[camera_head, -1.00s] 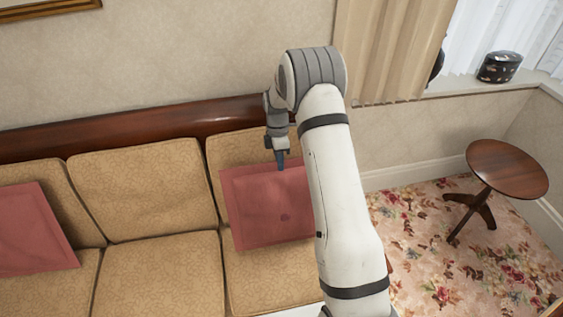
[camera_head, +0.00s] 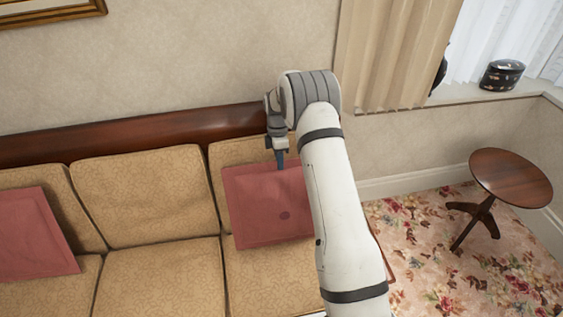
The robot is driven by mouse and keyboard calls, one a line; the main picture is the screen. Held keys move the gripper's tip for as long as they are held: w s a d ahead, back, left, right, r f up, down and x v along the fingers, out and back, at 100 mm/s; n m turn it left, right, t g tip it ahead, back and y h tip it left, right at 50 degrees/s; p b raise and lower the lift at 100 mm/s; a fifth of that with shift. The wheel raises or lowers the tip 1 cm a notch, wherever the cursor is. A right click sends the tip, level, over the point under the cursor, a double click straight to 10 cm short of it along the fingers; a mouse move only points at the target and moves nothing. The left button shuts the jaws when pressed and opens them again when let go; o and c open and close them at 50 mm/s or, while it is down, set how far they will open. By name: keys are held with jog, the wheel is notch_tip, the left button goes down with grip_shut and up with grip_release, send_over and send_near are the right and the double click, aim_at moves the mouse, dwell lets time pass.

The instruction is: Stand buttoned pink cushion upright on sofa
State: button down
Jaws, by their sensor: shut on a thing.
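The pink cushion with a button (camera_head: 262,218) is at the right end of the tan sofa (camera_head: 160,278). It stands upright or nearly so against the right back cushion, its button facing me. My gripper (camera_head: 280,162) points down at the cushion's top edge and is shut on it. My arm covers the cushion's right side. Whether the cushion's lower edge rests on the seat is hard to tell.
Another pink cushion (camera_head: 32,235) leans at the sofa's left. The middle seat is clear. A round wooden side table (camera_head: 510,177) stands on the floral carpet at right. A curtain (camera_head: 392,55) and a windowsill with a dark box (camera_head: 502,75) are behind.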

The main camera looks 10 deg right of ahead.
jog(key=c, duration=1.4)
grip_release()
jog(key=shift+s+r+p+v, duration=0.1)
jog(key=shift+s+p+v, duration=0.25)
jog(key=shift+p+v, duration=0.9)
jog(key=shift+s+r+p+v, duration=0.1)
jog(key=shift+s+p+v, duration=0.35)
jog(key=shift+v, duration=1.6)
jog(key=shift+s+r+p+v, duration=0.1)
jog(key=shift+s+p+v, duration=0.2)
jog(key=shift+p+v, duration=0.95)
jog(key=shift+w+r+b, duration=0.1)
jog(key=shift+r+b, duration=0.15)
jog(key=shift+b, duration=0.15)
